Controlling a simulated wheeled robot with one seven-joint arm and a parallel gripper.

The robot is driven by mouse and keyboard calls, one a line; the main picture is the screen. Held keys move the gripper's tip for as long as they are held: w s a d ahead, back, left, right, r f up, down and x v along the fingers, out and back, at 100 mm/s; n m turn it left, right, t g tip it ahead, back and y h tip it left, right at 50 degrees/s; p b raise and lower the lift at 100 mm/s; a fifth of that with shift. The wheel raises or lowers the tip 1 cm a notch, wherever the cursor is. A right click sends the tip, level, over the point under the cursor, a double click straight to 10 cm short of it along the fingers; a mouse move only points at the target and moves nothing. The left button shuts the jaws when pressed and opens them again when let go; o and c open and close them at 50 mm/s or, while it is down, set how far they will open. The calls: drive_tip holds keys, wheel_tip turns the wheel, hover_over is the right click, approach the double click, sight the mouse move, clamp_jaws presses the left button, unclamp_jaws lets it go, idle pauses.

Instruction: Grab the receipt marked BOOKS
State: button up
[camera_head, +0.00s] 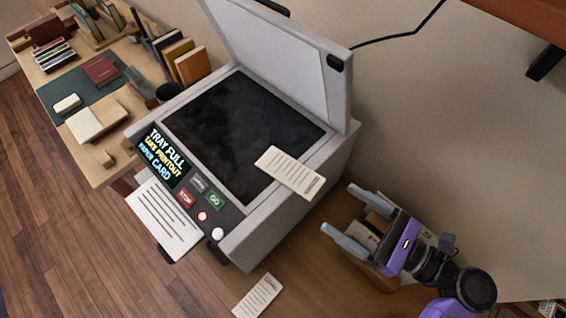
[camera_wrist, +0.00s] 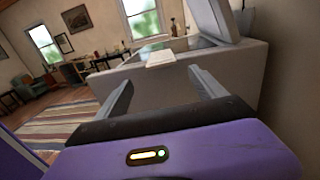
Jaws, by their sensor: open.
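A paper slip with printed lines (camera_head: 290,172) lies on the right edge of the copier, partly over the dark glass. It also shows in the wrist view (camera_wrist: 161,58), ahead of my gripper. A second slip (camera_head: 258,296) lies on the surface below the copier's front. The headings on both slips are too small to read, so I cannot tell which says BOOKS. My gripper (camera_head: 336,215) is open and empty, to the right of the copier. In the wrist view its two fingers (camera_wrist: 160,88) stand apart, with the copier's side beyond them.
The copier (camera_head: 285,215) has its lid (camera_head: 285,60) raised. A printed sheet (camera_head: 166,220) sticks out at its front, below a lit panel (camera_head: 163,156). A box with papers (camera_head: 372,262) stands beneath my gripper. A desk with books (camera_head: 100,175) is at the left.

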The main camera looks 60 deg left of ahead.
drive_tip(key=p, duration=0.2)
approach(290, 172)
drive_tip(key=a, duration=0.2)
drive_tip(key=shift+s+a+f, duration=0.1)
drive_tip(key=shift+s+f, duration=0.05)
drive_tip(key=shift+s, duration=0.25)
drive_tip(key=shift+c, duration=0.4)
drive_tip(key=c, duration=1.5)
drive_tip(key=shift+o, duration=0.2)
